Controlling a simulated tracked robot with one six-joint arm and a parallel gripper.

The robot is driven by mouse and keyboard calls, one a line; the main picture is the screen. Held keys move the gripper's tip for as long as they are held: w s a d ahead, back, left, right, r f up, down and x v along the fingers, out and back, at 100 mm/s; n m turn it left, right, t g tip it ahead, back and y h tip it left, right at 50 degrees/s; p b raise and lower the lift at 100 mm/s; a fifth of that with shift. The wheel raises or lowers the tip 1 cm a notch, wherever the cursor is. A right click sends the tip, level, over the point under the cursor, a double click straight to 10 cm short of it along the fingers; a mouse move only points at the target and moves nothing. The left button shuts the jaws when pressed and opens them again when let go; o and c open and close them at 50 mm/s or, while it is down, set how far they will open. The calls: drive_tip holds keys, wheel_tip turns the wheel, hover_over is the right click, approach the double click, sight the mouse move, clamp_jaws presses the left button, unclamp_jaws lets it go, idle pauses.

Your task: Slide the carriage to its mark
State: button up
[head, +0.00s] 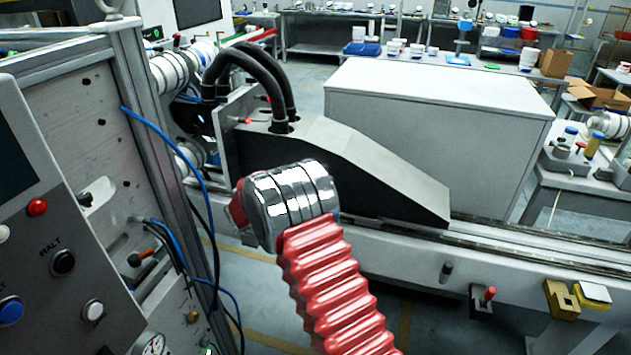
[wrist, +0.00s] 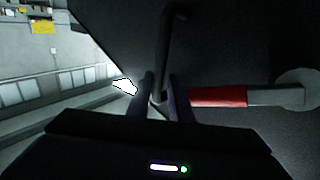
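The carriage looks to be the dark, wedge-shaped housing (head: 385,180) with a grey top, on the long rail in the head view. In the wrist view a dark bent bar (wrist: 162,50), like a handle, runs down between the two dark fingers of my gripper (wrist: 162,80). Whether the fingers press on the bar or leave a small gap is not clear. In the head view my red ribbed arm and metal wrist reach the housing's near side and hide the fingers. I cannot make out the mark.
The rail (head: 540,240) runs clear to the right of the housing. A red-tipped pin (head: 487,297) and a yellow block (head: 562,299) sit on its front face. A control panel (head: 45,230) stands close at left. A red-sleeved lever (wrist: 218,97) lies right of the fingers.

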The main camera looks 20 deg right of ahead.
drive_tip(key=v, duration=0.7)
drive_tip(key=shift+a, duration=0.45)
